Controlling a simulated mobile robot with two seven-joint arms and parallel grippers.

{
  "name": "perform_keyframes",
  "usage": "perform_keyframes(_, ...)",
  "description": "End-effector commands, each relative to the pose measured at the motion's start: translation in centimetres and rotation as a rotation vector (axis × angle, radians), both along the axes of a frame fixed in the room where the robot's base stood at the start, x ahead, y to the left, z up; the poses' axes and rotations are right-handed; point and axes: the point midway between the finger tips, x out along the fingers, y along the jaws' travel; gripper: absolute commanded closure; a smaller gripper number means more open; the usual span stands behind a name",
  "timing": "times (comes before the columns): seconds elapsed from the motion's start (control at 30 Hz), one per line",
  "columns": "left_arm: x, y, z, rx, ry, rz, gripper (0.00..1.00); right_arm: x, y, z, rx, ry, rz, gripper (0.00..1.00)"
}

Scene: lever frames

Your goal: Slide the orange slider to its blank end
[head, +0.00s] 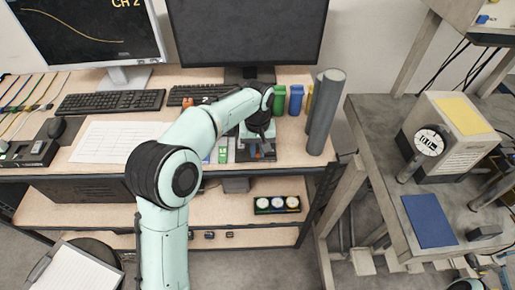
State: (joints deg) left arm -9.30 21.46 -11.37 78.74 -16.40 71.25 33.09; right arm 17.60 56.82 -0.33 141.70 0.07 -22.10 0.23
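My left arm reaches up from the bottom and bends right over the desk. Its gripper (262,142) points down at a small grey-framed device (245,154) near the desk's front edge. Small orange and blue bits show under the fingers, but the orange slider itself and its blank end cannot be made out clearly. The hand and forearm hide part of the device. I cannot tell whether the fingers are open, shut or touching the slider. My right gripper is not in view.
Green (279,100) and blue (296,99) containers and a tall grey cylinder (325,112) stand just right of the gripper. A monitor (245,35) and keyboard (205,94) are behind. A lower shelf holds a gauge box (277,204). A grey bench with a blue mat (430,221) is at right.

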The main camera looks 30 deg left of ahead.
Motion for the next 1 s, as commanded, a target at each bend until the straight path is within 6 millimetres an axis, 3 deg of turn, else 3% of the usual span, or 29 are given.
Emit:
perform_keyframes(0.4,-0.7,1.2,0.0,0.003,0.002,0.001,1.00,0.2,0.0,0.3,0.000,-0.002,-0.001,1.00)
perform_keyframes(0.43,-0.7,1.2,0.0,0.003,0.002,0.001,0.73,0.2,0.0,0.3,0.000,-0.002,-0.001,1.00)
perform_keyframes(0.5,-0.7,1.2,0.0,0.003,0.002,0.001,0.57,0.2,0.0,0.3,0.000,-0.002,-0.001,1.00)
perform_keyframes(1.0,-0.4,0.6,-0.1,0.003,0.003,0.001,0.57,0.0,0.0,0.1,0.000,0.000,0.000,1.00)
